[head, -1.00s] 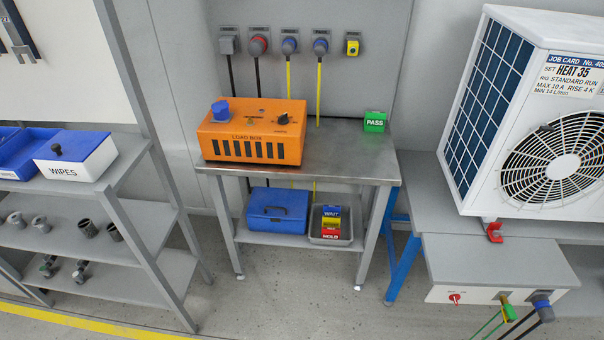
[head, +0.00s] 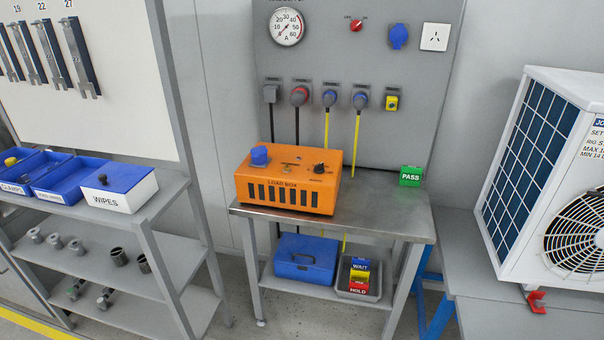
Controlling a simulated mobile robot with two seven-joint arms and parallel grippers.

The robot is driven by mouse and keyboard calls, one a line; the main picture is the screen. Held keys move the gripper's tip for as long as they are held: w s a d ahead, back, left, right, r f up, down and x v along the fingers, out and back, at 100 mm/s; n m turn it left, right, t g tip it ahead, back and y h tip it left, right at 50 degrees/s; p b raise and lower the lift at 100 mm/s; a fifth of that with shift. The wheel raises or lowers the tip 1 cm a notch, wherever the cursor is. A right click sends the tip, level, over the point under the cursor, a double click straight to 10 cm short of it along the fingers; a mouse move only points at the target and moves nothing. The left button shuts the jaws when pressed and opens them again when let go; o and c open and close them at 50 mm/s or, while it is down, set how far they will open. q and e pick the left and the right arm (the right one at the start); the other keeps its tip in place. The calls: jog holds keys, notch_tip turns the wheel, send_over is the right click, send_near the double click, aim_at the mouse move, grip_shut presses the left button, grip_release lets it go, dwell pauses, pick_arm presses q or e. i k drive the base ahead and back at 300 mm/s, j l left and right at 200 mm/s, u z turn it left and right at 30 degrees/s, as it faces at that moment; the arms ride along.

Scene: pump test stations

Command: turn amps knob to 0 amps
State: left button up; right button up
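An orange load box (head: 289,180) stands on a grey metal bench. A small black knob (head: 319,169) sits on its top right; its markings are too small to read. A blue round cap or plug (head: 259,156) is on its top left. A round gauge marked A (head: 287,27), with a scale up to 60, is on the grey panel above; its needle points to the lower left, at the low end. Neither of my grippers is in view.
The bench (head: 385,205) has bare top right of the load box, near a green PASS block (head: 411,176). Shelving with a WIPES box (head: 112,190) is at left; a white fan unit (head: 545,170) is at right. Cables hang from panel sockets behind the box.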

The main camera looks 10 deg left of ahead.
aim_at(318, 169)
jog(key=i+l, duration=0.15)
jog(key=i, duration=0.95)
jog(key=u, duration=0.4)
jog(key=i+u, duration=0.15)
jog(key=u, duration=0.25)
jog(key=l+u, duration=0.1)
jog(key=u, duration=0.35)
jog(key=i+u, duration=0.1)
jog(key=u, duration=0.3)
